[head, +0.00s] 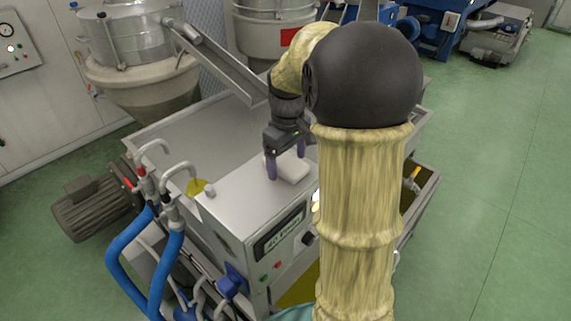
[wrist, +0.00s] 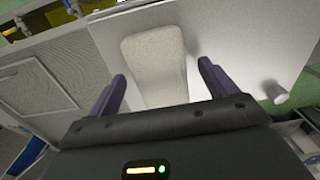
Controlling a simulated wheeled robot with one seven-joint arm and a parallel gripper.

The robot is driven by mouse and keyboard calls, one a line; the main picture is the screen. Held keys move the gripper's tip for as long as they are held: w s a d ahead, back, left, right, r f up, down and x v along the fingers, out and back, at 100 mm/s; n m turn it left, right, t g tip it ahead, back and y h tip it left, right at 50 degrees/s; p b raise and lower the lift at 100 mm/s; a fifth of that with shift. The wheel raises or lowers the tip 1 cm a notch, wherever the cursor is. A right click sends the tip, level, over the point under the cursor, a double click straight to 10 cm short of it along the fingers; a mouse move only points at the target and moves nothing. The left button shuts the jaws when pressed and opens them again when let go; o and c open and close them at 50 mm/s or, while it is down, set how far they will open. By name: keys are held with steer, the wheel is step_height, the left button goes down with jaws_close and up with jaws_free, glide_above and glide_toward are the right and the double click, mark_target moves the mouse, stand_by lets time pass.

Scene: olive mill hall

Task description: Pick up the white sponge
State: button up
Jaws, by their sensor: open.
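The white sponge (head: 291,167) lies flat on the metal top of the machine cabinet (head: 231,193) in the head view. In the wrist view the sponge (wrist: 154,62) is a pale, rounded block reaching away between the fingers. My gripper (head: 286,164) points down at the sponge, with one purple finger at its left side. In the wrist view my gripper (wrist: 159,82) is open, with a finger on each side of the sponge's near end and gaps between. The sponge's near end is partly hidden by the gripper body. I cannot tell the fingertips' exact height.
A small white knob (head: 209,190) stands on the cabinet top left of the sponge. Blue hoses with curved metal pipes (head: 172,205) rise at the cabinet's left. A metal chute (head: 222,66) slopes down behind. Green floor (head: 500,190) is clear at right.

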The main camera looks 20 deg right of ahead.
mark_target(287, 162)
steer(key=c, duration=1.1)
steer(key=shift+o, duration=0.2)
step_height(287, 162, up, 10)
steer(key=b, duration=0.2)
steer(key=shift+b, duration=0.3)
steer(key=shift+o, duration=1.2)
steer(key=shift+c, duration=0.9)
